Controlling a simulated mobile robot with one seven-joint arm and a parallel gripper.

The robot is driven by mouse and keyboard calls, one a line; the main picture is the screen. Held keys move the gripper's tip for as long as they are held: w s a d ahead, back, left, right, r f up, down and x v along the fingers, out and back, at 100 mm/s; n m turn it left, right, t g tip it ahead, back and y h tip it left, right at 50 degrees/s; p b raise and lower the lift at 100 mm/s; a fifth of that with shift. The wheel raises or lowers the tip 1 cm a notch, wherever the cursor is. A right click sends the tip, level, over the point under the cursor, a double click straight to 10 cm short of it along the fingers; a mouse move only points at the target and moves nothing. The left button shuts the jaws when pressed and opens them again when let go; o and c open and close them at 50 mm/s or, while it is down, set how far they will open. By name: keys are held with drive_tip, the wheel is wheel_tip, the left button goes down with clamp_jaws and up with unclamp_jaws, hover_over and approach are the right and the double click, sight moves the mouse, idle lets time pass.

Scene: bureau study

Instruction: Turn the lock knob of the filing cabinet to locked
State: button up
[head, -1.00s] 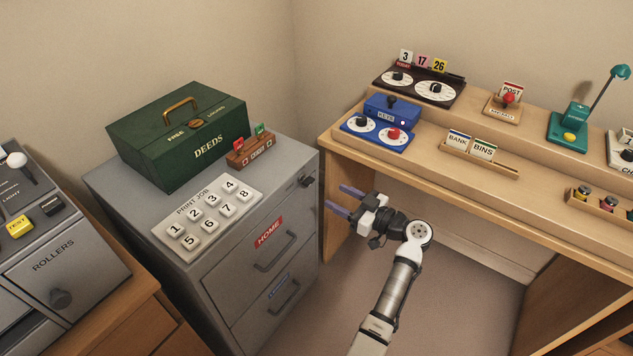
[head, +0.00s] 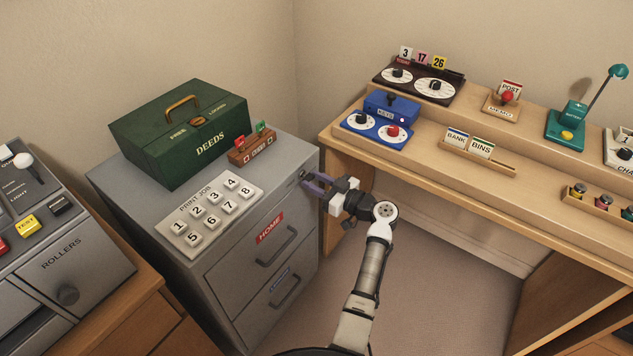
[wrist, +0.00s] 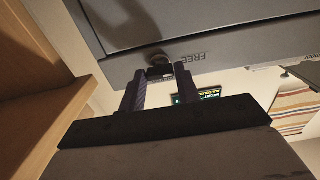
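The grey filing cabinet (head: 225,282) stands at centre left in the head view. Its dark lock knob (head: 303,176) is high on the front, near the right corner, and partly hidden by my fingers. My gripper (head: 308,182) is at the knob, pointing at the cabinet front. In the wrist view the knob (wrist: 159,66) lies between the tips of my two purple fingers (wrist: 160,72). The fingers are apart, and a small gap shows beside the knob. The word FREE (wrist: 192,56) is printed on the cabinet next to it. I cannot tell which way the knob points.
A green deeds box (head: 180,140), a print-job keypad (head: 208,209) and a small wooden flag stand (head: 252,149) sit on the cabinet. The wooden desk (head: 420,185) is close on the right. Open floor (head: 440,300) lies below my arm.

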drive_tip(key=c, duration=0.5)
drive_tip(key=shift+o, duration=0.2)
drive_tip(key=shift+m, duration=0.3)
drive_tip(key=m+b, duration=0.1)
drive_tip(key=m, duration=0.6)
drive_tip(key=shift+b, duration=0.35)
drive_tip(key=m+p, duration=0.1)
drive_tip(key=m, duration=0.4)
drive_tip(key=shift+r+m+p, duration=0.1)
drive_tip(key=shift+m+p, duration=0.2)
drive_tip(key=shift+p, duration=0.05)
drive_tip(key=shift+m+p, duration=1.15)
drive_tip(key=shift+m, duration=1.15)
